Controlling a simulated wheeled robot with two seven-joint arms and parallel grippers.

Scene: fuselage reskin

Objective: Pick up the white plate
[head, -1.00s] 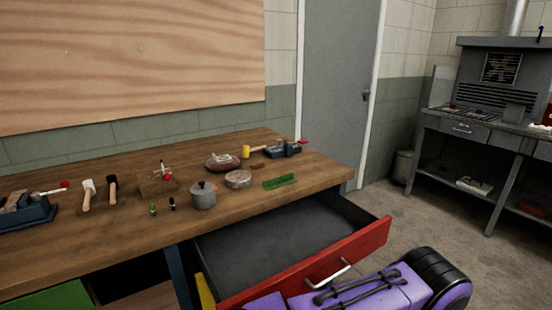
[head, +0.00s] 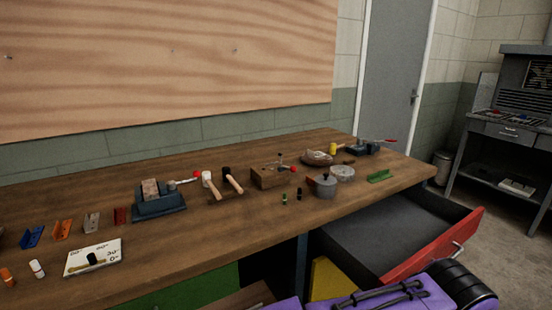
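A white plate (head: 108,249) with dark angle markings lies flat on the wooden workbench (head: 225,230), near its front edge at the lower left of the head view. A small tool with a dark head and light handle (head: 88,262) lies on the plate and covers part of it. Neither of my grippers shows. Only a purple and black part of my own arm is in view at the bottom right, far from the plate.
Orange and white markers (head: 38,268) lie left of the plate, and coloured angle brackets (head: 62,229) behind it. A blue vise-like tool (head: 158,200), mallets (head: 231,182) and a grey pot (head: 325,185) stand farther right. An open red drawer (head: 440,245) juts out at the right.

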